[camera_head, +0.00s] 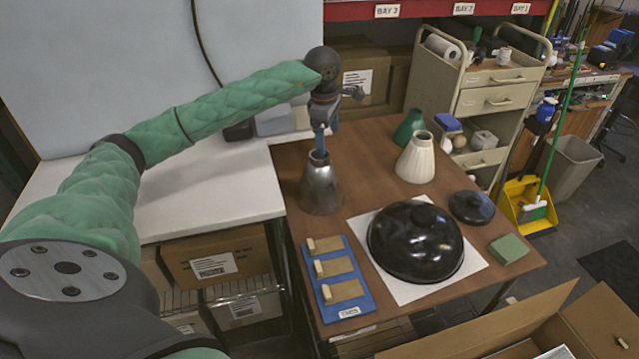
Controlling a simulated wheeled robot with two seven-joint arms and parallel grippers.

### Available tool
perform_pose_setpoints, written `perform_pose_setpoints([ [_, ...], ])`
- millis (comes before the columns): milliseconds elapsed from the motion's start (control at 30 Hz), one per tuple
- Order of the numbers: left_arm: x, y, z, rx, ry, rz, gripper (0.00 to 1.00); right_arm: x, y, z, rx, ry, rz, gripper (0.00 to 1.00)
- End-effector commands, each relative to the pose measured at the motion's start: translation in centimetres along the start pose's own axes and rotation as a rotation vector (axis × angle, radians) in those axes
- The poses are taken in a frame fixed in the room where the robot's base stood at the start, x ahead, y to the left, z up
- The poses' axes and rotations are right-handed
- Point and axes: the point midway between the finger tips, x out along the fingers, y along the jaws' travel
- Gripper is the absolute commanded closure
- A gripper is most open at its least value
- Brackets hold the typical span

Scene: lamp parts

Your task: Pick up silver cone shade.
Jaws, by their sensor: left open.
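The silver cone shade (322,188) stands upright, narrow end up, on the brown table near its back left corner. My left gripper (320,150) points down right at the shade's narrow top opening. Its jaws are open, with blue fingers at the rim. I cannot tell whether the fingers touch the shade or reach inside the opening. My right gripper is not in view.
On the brown table (375,160) stand a cream cone shade (416,158), a green shade (409,127), a large black dome (415,240) on a white sheet, a small black lid (471,207), a green block (508,249) and a blue tray (352,310). An open cardboard box (480,335) is in front.

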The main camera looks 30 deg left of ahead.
Motion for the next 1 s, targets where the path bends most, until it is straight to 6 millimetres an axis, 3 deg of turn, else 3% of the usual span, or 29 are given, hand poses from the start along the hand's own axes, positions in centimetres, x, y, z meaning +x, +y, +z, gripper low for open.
perform_pose_setpoints([
  [233,0.2,-1.2,-1.4,0.074,0.068,-0.064,0.10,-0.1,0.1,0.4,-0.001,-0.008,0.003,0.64],
  [633,3.4,-0.9,-1.9,0.074,0.066,-0.063,0.10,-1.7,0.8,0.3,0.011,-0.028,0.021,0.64],
  [733,4.4,-0.8,-2.1,0.075,0.065,-0.063,0.10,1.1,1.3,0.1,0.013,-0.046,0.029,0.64],
  [1000,6.7,-0.6,-2.6,0.075,0.065,-0.062,0.10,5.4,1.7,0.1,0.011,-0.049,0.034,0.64],
])
